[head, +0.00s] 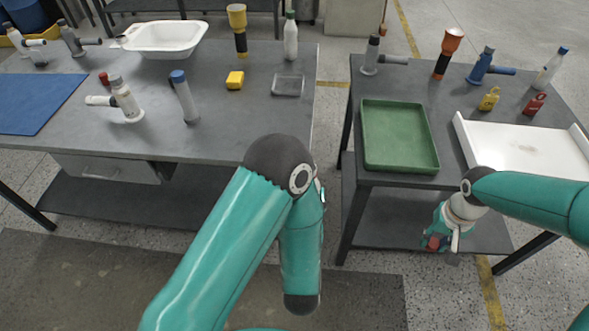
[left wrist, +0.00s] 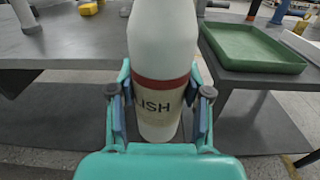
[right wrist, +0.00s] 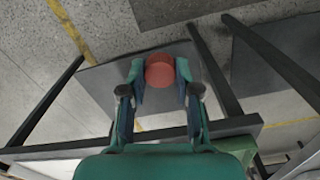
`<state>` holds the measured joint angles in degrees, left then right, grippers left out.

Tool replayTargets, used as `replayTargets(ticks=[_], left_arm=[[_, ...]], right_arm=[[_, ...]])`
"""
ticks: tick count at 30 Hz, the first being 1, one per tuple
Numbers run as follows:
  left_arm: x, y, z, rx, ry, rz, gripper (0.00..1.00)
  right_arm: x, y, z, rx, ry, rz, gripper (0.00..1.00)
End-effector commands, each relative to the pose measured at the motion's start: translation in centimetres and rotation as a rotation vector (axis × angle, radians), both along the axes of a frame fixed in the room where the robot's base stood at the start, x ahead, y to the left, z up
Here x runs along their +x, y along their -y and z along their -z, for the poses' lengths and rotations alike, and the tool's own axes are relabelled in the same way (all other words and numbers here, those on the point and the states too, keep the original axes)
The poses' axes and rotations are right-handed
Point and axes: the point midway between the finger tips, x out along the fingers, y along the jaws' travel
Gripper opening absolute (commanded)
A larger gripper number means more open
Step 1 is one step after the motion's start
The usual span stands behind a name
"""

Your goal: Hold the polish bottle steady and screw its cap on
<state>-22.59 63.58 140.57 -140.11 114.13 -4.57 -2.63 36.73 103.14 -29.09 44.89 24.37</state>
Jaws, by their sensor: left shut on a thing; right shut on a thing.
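The polish bottle (left wrist: 162,42) is white with a red band and a label reading "ISH". It fills the middle of the left wrist view, and its top is cut off by the frame edge. My left gripper (left wrist: 160,98) is shut on its sides; the head view shows only that arm, not the gripper or the bottle. A red round cap (right wrist: 160,71) is between the fingers of my right gripper (right wrist: 160,80), which is shut on it. In the head view my right gripper (head: 440,240) hangs low in front of the right table, apart from my left arm.
The left table (head: 235,130) holds a white basin (head: 166,38), a yellow block (head: 235,80), a blue mat (head: 35,102) and several bottles and tools. The right table (head: 365,80) holds a green tray (head: 398,133) and a white tray (head: 525,150). A floor gap separates the tables.

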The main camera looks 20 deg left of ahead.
Motion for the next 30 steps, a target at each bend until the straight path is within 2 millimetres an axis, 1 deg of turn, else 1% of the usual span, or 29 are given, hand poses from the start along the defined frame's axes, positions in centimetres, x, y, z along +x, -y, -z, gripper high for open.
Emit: replayTargets(ticks=[5,9,13,18,30], left_arm=[[0.3,-3.2,0.6,0.012,0.005,-0.218,0.0],[-0.5,-6.1,1.1,0.009,0.005,-0.433,0.0],[-1.5,-7.7,1.6,0.0,0.003,-0.581,0.0],[-2.1,-8.4,1.8,-0.006,0.003,-0.653,0.0],[-2.1,-8.4,1.8,-0.006,0.003,-0.651,0.0]], right_arm=[[0.0,0.0,0.0,0.0,0.0,0.0,0.2],[0.0,0.0,0.0,0.0,0.0,0.0,0.2],[0.0,0.0,0.0,0.0,0.0,-0.001,0.2],[0.0,0.0,0.0,0.0,0.0,-0.001,0.2],[0.0,0.0,0.0,0.0,0.0,0.0,0.2]])
